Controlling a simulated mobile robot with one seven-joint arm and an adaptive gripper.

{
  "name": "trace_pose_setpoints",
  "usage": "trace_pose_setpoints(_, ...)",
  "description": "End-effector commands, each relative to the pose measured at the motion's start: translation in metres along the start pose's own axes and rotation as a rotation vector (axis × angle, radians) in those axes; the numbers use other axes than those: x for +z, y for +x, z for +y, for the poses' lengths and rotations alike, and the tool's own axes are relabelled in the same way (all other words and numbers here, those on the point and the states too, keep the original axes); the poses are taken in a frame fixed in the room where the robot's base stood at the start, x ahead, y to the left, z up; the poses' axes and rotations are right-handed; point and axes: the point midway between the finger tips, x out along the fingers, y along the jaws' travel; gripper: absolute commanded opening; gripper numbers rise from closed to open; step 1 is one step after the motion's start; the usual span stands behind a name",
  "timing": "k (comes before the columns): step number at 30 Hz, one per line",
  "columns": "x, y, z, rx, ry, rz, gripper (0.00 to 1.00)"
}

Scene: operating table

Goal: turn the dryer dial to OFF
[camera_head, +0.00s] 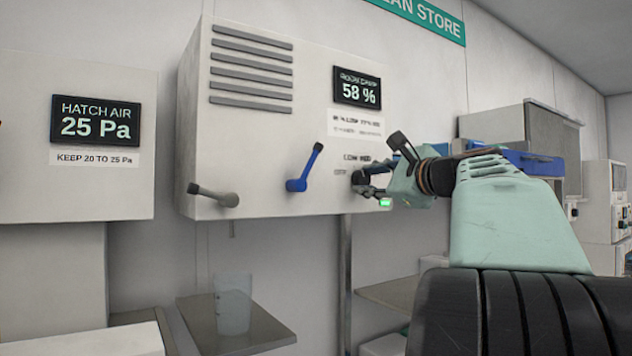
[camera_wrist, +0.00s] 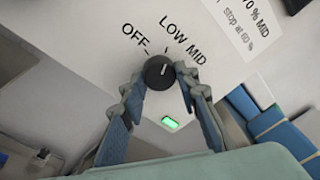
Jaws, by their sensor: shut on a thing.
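The dryer dial (camera_wrist: 157,73) is a round black knob with a white pointer line, on the pale dryer box (camera_head: 260,150). In the wrist view the labels OFF, LOW and MID run around its upper side. The pointer leans up and right, toward the LOW side and away from OFF; its exact setting is hard to read. My gripper (camera_wrist: 160,78) is shut on the dial, one finger on each side. In the head view my gripper (camera_head: 366,184) is at the box's lower right, and its fingers mostly hide the dial.
A green light (camera_wrist: 170,123) glows below the dial. A blue lever (camera_head: 303,168) and a grey lever (camera_head: 214,195) stick out to the left. The dryer display (camera_head: 358,88) reads 58 %. A clear beaker (camera_head: 233,303) stands on a shelf (camera_head: 265,338) below.

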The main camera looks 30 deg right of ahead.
Motion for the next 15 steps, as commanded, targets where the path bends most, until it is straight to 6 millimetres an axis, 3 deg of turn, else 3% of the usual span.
trace_pose_setpoints(15, -0.0034, 0.0009, 0.005, -0.037, -0.322, -0.024, 0.05)
